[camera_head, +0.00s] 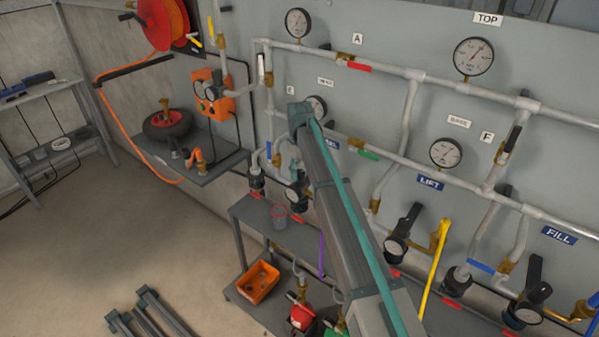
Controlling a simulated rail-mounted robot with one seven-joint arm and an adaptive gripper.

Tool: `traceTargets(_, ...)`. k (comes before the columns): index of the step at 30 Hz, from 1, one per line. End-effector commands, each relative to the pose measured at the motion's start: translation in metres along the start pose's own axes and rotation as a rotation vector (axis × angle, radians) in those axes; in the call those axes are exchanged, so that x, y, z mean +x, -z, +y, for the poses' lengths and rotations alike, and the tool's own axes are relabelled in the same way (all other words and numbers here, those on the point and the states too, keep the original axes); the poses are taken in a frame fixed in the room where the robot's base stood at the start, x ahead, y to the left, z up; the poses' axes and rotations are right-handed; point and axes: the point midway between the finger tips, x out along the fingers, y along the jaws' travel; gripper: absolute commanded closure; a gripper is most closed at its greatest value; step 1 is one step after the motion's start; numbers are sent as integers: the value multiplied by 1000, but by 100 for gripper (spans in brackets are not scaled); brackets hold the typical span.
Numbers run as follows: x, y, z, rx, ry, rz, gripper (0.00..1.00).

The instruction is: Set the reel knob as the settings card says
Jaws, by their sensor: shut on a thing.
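The red hose reel (165,22), wound with orange hose, is at the upper left. Below and right of it, an orange box (222,103) with small gauges and fittings is fixed to the panel. I cannot tell which small part is the reel knob, or how it is set. No settings card can be made out; the small white plates on the panel are too small to read as one. My arm rises from the lower middle to a teal joint in front of the panel. My gripper does not show.
A grey shelf (213,168) below the box carries a wheel (168,125) and brass fittings. Orange hose hangs around it. Pipes, gauges and valves cover the panel at right. A low bench holds an orange tray (258,283). The floor at left is largely clear.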

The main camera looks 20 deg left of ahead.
Motion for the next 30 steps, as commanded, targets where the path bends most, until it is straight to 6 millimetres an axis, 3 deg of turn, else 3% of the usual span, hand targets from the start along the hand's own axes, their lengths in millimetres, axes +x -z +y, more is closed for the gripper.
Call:
traceTargets(18,-1,1,0,-46,-1,3,95)
traceTargets(19,-1,1,0,-46,-1,3,55)
traceTargets(22,-1,1,0,-45,-1,2,38)
traceTargets(23,-1,1,0,-45,-1,2,35)
traceTargets(30,0,0,0,-45,0,1,35)
